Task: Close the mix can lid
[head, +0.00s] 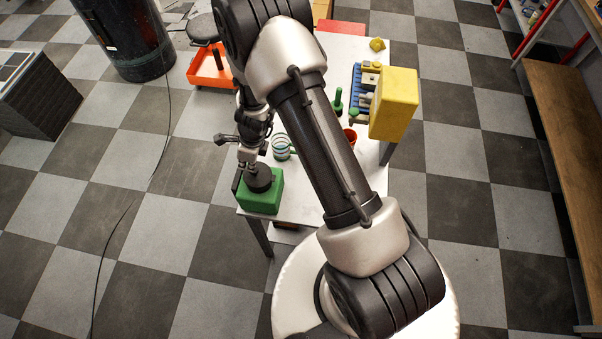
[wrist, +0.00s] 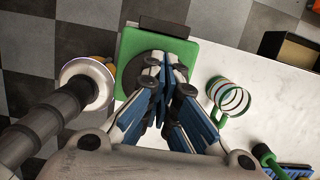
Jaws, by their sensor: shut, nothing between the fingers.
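A green box-shaped can (head: 262,203) stands at the near left corner of the white table. I take it to be the mix can. In the wrist view its green top (wrist: 131,46) has a dark round patch, partly hidden by my fingers, and a dark flat piece (wrist: 163,27) along its far edge. I cannot tell whether the lid is fully down. My gripper (wrist: 164,70) is shut and empty, with its fingertips over the green top. In the head view my gripper (head: 256,178) is right above the can; whether it touches is unclear.
A striped mug (head: 281,147) with a green handle stands close to the can; it also shows in the wrist view (wrist: 230,97).

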